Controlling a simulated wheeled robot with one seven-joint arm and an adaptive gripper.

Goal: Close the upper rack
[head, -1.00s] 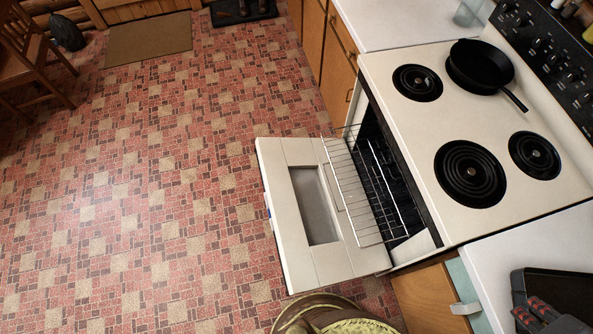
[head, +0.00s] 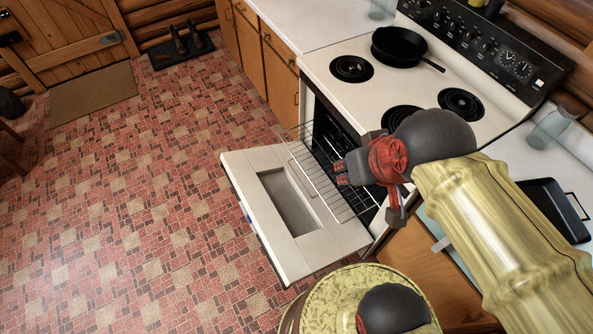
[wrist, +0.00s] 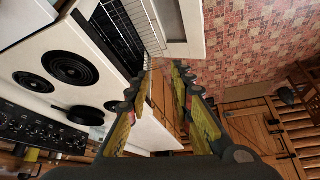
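The oven door (head: 335,238) is folded down open. The upper rack (head: 308,165), a wire grid, is slid partway out of the oven and reaches over the door. In the wrist view the rack (wrist: 122,18) shows at the top, left of the fingertips. My gripper (head: 368,193) appears in front of the oven opening and hides part of the rack's right side; I cannot tell its exact height above it. In the wrist view my gripper (wrist: 164,66) is open and empty, with a gap between its fingers.
The stove top (head: 325,70) carries a black frying pan (head: 400,46). A counter (head: 300,22) lies beyond the stove. A dark tray (head: 556,208) and a glass jar (head: 552,127) stand on the right counter. The tiled floor (head: 150,210) left of the door is clear.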

